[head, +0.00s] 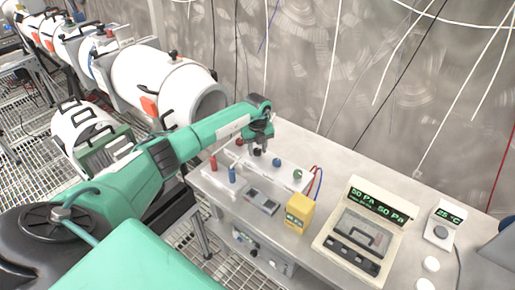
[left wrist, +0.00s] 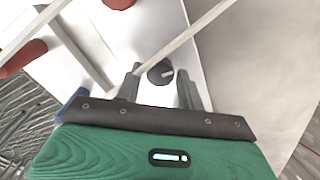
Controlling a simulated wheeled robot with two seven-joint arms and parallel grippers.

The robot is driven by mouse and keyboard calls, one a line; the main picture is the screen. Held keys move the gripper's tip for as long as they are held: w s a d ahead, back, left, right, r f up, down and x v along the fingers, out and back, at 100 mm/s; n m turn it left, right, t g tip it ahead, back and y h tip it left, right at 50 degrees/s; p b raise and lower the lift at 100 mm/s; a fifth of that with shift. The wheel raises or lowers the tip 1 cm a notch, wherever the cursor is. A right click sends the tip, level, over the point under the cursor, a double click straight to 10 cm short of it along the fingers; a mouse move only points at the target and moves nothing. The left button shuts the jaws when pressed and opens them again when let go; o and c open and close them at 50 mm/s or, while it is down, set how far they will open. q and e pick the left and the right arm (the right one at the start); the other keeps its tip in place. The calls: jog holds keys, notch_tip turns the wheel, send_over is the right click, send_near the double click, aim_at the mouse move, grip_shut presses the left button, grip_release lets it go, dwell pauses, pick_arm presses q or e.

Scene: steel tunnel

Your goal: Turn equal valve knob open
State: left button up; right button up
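A white valve panel (head: 262,172) lies on the steel table with red, blue, green and dark fittings on it. My left gripper (head: 259,143) reaches down over the back of this panel. A small dark round knob (head: 257,152) is just beneath its fingers. In the left wrist view this dark knob (left wrist: 160,73), with a pale mark on its face, sits between the two finger tips of my left gripper (left wrist: 160,84). The fingers are apart, with gaps visible on both sides of the knob. No label is readable, so I cannot confirm it is the equal valve knob. My right gripper is not in view.
A blue knob (head: 277,162) and a green knob (head: 297,174) stand right of the gripper; red (head: 213,163) and blue (head: 232,175) fittings stand left. A yellow meter (head: 299,213) and a pressure display box (head: 364,232) stand in front and to the right. White cables hang behind.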

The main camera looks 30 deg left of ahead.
pick_arm(q)
jog(key=c, duration=0.6)
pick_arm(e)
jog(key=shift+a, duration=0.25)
